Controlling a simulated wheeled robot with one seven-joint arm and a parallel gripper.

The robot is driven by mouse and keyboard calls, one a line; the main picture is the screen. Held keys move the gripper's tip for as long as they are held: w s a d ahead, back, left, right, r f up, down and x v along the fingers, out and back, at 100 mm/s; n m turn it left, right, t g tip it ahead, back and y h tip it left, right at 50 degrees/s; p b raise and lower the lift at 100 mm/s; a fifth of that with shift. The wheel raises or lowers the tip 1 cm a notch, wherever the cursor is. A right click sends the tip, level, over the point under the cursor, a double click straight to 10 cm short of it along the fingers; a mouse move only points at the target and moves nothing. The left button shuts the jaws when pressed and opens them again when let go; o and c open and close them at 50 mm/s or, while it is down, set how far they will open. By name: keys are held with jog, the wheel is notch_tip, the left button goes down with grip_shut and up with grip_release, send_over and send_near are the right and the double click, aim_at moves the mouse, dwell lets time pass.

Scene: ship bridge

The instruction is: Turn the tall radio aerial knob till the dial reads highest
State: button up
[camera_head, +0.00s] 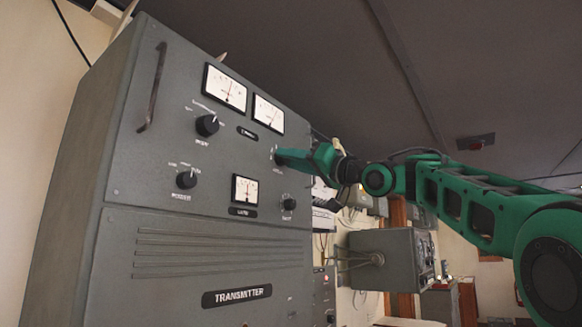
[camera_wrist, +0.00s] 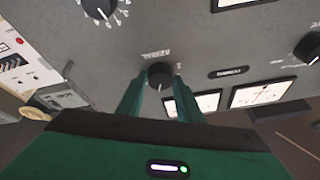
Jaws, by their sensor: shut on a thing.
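The tall grey radio cabinet (camera_head: 120,190), marked TRANSMITTER, stands tilted in the head view. My gripper (camera_head: 281,157) reaches its front panel from the right, over a knob that it hides there. In the wrist view my gripper (camera_wrist: 160,88) has its green fingers shut on this black aerial knob (camera_wrist: 160,72), one on each side. The lettering by the knob is upside down and small. Two white meters sit up and left of my gripper: a left meter (camera_head: 225,87), needle near mid-scale, and a right meter (camera_head: 268,112), its reading too small to tell.
Other black knobs are an upper one (camera_head: 207,125), a lower left one (camera_head: 187,179) and a lower right one (camera_head: 289,204). A third meter (camera_head: 245,190) sits between the lower two. A grey box (camera_head: 385,258) stands behind, under my arm.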

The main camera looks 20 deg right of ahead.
jog(key=shift+w+d+n, duration=0.15)
jog(key=shift+d+n, duration=0.05)
jog(key=shift+n, duration=0.2)
jog(key=shift+w+d+n+g+y, duration=0.1)
jog(key=shift+n+g+y, duration=0.55)
jog(key=shift+n, duration=1)
jog(key=shift+w+d+n+g+y, duration=0.1)
jog(key=shift+n+g+y, duration=0.5)
jog(key=shift+n, duration=1.1)
jog(key=shift+d+n+g+y, duration=0.1)
jog(key=shift+n+g+y, duration=0.55)
jog(key=shift+n, duration=1)
jog(key=shift+r, duration=0.1)
jog(key=o, duration=1)
jog(key=shift+w+a, duration=0.1)
jog(key=shift+o, duration=0.2)
